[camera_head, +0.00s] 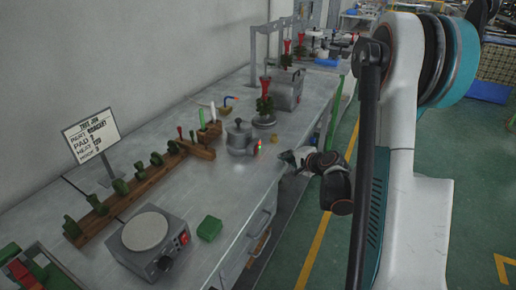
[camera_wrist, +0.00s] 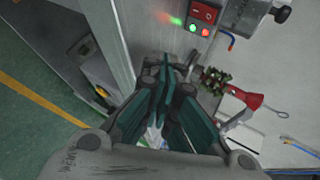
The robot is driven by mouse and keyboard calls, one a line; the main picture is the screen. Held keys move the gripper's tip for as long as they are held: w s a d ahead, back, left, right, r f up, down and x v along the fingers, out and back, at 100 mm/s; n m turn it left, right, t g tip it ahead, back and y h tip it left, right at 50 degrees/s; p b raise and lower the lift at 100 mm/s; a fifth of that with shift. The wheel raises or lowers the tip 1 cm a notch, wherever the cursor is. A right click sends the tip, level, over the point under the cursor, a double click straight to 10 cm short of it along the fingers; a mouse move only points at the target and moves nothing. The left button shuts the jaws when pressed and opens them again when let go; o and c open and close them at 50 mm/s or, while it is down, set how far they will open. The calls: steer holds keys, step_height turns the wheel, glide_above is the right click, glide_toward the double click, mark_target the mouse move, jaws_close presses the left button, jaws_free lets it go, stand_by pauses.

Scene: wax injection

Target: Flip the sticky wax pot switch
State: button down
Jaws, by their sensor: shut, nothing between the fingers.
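The grey lidded pot (camera_head: 239,137) stands on the bench near its front edge, with small coloured lights on its front. The switch's position is too small to tell. My gripper (camera_head: 285,157) is at the bench's front edge, right of the pot and apart from it. Its teal fingers (camera_wrist: 165,105) are shut and empty, below the switch in the wrist view.
A hot plate (camera_head: 146,231) with its own red switch and a green block (camera_head: 209,228) stand in the foreground. A wooden rack (camera_head: 125,203) holds green pieces. A red-and-green wax tree (camera_head: 265,100) stands behind the pot. The bench front has drawer handles; the floor aisle is clear.

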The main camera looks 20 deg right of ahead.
mark_target(271, 158)
steer(key=shift+w+a+r, duration=0.2)
steer(key=shift+w+a, duration=0.8)
steer(key=shift+w, duration=0.3)
steer(key=shift+w+a+r, duration=0.2)
steer(key=shift+w+a, duration=0.8)
steer(key=shift+w, duration=0.25)
steer(key=shift+w+a, duration=0.1)
steer(key=shift+w+a, duration=0.2)
steer(key=shift+w, duration=0.05)
steer(key=shift+w+a+r, duration=0.1)
steer(key=shift+w+a, duration=0.05)
steer(key=shift+w, duration=0.05)
steer(key=shift+s, duration=0.1)
stand_by(0.5)
steer(key=shift+s+d, duration=0.45)
steer(key=shift+s, duration=0.1)
steer(key=shift+s+d+f, duration=0.2)
steer(key=shift+s+d, duration=0.6)
steer(key=shift+s, duration=0.15)
steer(key=shift+s+d+f, duration=0.2)
steer(key=shift+s+d, duration=0.55)
steer(key=shift+s, duration=0.2)
